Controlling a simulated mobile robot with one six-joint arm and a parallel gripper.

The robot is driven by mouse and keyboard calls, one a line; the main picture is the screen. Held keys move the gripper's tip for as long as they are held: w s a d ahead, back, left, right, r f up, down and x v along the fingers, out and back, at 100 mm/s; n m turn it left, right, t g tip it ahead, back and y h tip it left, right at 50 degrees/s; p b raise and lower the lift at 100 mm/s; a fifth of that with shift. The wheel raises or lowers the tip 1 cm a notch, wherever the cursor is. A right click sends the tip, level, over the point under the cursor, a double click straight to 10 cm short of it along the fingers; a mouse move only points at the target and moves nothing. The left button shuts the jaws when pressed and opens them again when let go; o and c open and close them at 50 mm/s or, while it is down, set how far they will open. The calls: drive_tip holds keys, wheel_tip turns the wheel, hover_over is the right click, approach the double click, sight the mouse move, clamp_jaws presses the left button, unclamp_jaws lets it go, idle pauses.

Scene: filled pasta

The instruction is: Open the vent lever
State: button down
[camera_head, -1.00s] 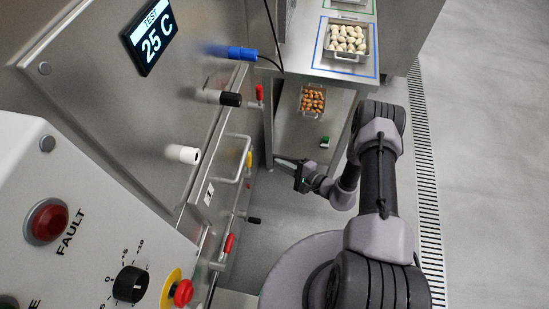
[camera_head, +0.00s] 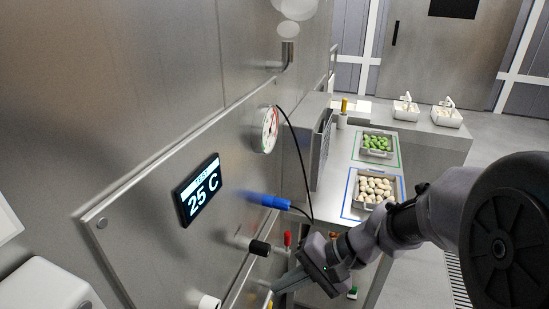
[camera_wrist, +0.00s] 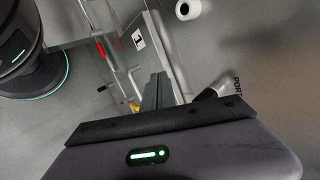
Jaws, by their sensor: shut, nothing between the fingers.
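No label reading "vent" is legible, so I cannot tell which lever is the vent lever. On the steel machine front, a black-handled lever (camera_head: 259,248) sticks out below a blue handle-like piece (camera_head: 266,200). A small red-handled lever (camera_head: 287,239) stands just right of the black one. My gripper (camera_head: 284,284) is shut and empty, low beside the machine front, below and right of the black lever. The wrist view shows the shut fingers (camera_wrist: 157,88), with a dark-tipped fitting (camera_wrist: 213,91) by partly hidden lettering "PORT" to their right and a red handle (camera_wrist: 100,50) up left.
A display (camera_head: 197,190) reads 25 C. A white knob (camera_head: 208,302) sits low on the front. A gauge (camera_head: 270,129) and black cable are above the blue piece. A counter right of the machine holds trays of pale (camera_head: 374,188) and green (camera_head: 377,143) pieces.

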drive_tip(key=s+d+r+t+h, duration=0.5)
drive_tip(key=s+d+r+h, duration=0.2)
drive_tip(key=s, duration=0.4)
drive_tip(key=shift+s+d+r, duration=0.4)
drive_tip(key=shift+d+r, duration=0.2)
drive_tip(key=shift+r, duration=0.35)
